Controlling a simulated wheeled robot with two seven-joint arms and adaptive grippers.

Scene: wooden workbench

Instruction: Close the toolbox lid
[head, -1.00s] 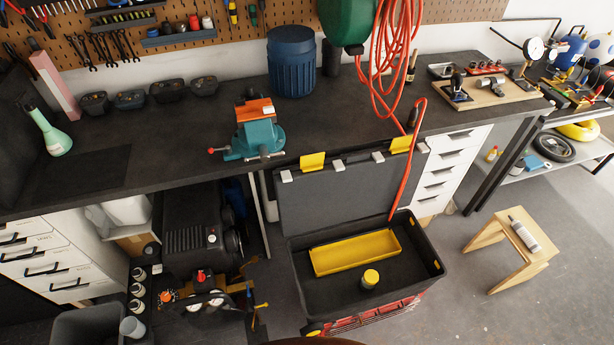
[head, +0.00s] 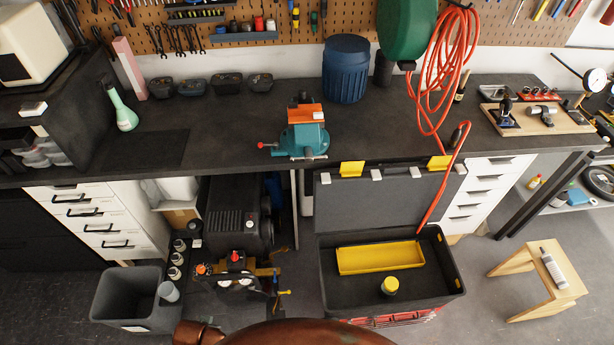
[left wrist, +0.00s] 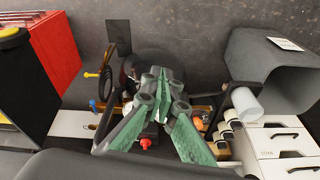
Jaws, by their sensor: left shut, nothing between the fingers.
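The black and red toolbox (head: 327,285) stands open on the floor in front of the workbench in the head view. Its dark lid (head: 385,196) is raised upright at the back, with yellow latches (head: 352,169) on its top edge. A yellow tray (head: 380,258) and a yellow-capped round container (head: 390,286) are inside. In the left wrist view, my left gripper (left wrist: 160,92) has green fingers drawn together and holds nothing. A red and black box, seemingly the toolbox (left wrist: 52,58), shows at its upper left, apart from the fingers. My right gripper is in neither view.
A red hose (head: 447,90) hangs down in front of the lid's right part. A vise (head: 303,135) sits on the bench (head: 220,125). A black machine (head: 237,212) and a grey bin (head: 128,300) are left of the toolbox; a wooden stool (head: 535,283) is right.

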